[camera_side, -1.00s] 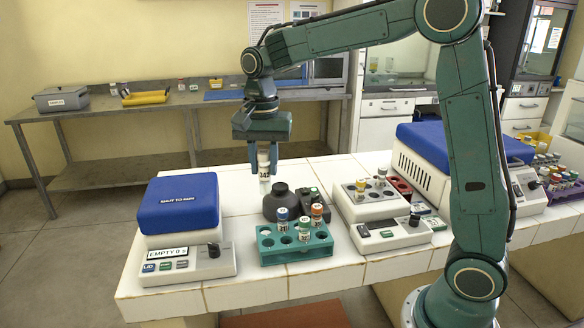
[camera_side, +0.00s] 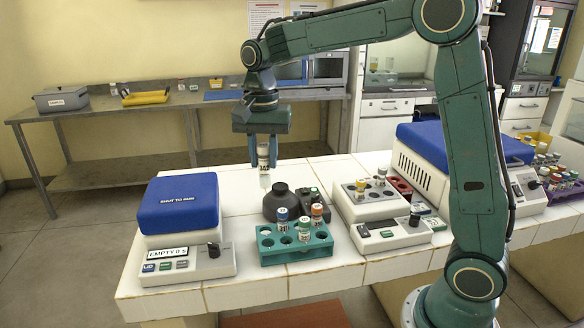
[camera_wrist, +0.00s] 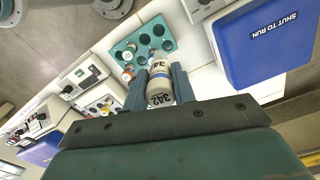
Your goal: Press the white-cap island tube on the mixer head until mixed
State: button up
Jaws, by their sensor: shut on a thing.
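My gripper (camera_side: 263,138) is shut on a white-capped tube (camera_side: 264,160) and holds it upright in the air. In the wrist view, the tube (camera_wrist: 160,88) sits between the two fingers (camera_wrist: 160,84), with 342 printed on it. The dark mixer (camera_side: 281,205) with its round head stands on the white tiled bench, below and slightly right of the tube in the side view. The tube's lower end is apart from the mixer head. I cannot make out the mixer in the wrist view.
A teal rack (camera_side: 295,245) holding several capped tubes stands in front of the mixer. A blue-lidded device (camera_side: 178,205) with a display reading EMPTY is at left. A white heating block (camera_side: 375,205) with tubes stands at right. Bare tile lies behind and left of the mixer.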

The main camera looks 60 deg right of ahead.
jog(key=w+d+f, duration=0.3)
jog(key=d, duration=0.5)
jog(key=w+d+f, duration=0.3)
jog(key=w+d, duration=0.1)
jog(key=d, duration=0.4)
jog(key=shift+w+d, duration=0.2)
jog(key=shift+w, duration=0.1)
send_over(280, 187)
jog(key=shift+a+f, duration=0.1)
jog(key=shift+f, duration=1.95)
jog(key=shift+f, duration=0.6)
dwell(1.1)
jog(key=shift+r, duration=3.05)
